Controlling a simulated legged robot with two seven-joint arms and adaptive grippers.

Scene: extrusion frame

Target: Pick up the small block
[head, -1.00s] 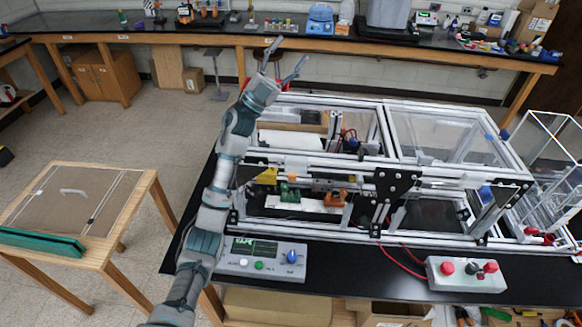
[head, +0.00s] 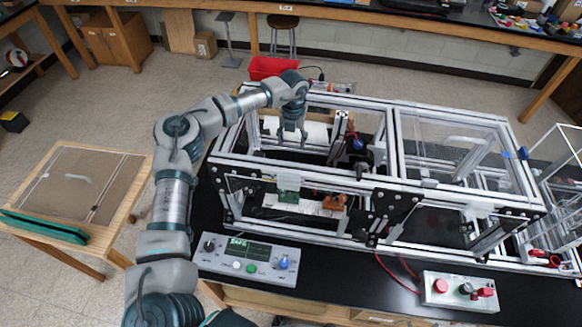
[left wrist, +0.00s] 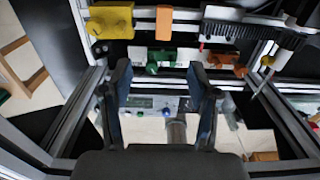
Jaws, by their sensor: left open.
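My left gripper (head: 292,134) points down into the left bay of the extrusion frame (head: 371,104). Its two fingers stand apart with nothing between them in the left wrist view (left wrist: 160,78). Past the fingertips there, a green block (left wrist: 152,57) sits on a white strip. A small orange block (left wrist: 164,22) and a yellow block (left wrist: 110,21) lie above it in the picture. Another orange part (left wrist: 226,62) is to the right. The head view shows the green block (head: 288,196) and the orange part (head: 333,202). I cannot tell which is the small block. My right gripper is not in view.
Metal bars surround the bay closely. A control box with a screen (head: 247,259) and a box with red buttons (head: 459,292) stand in front of the frame. A wooden side table (head: 125,226) is at left. A red bin (head: 272,67) is behind.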

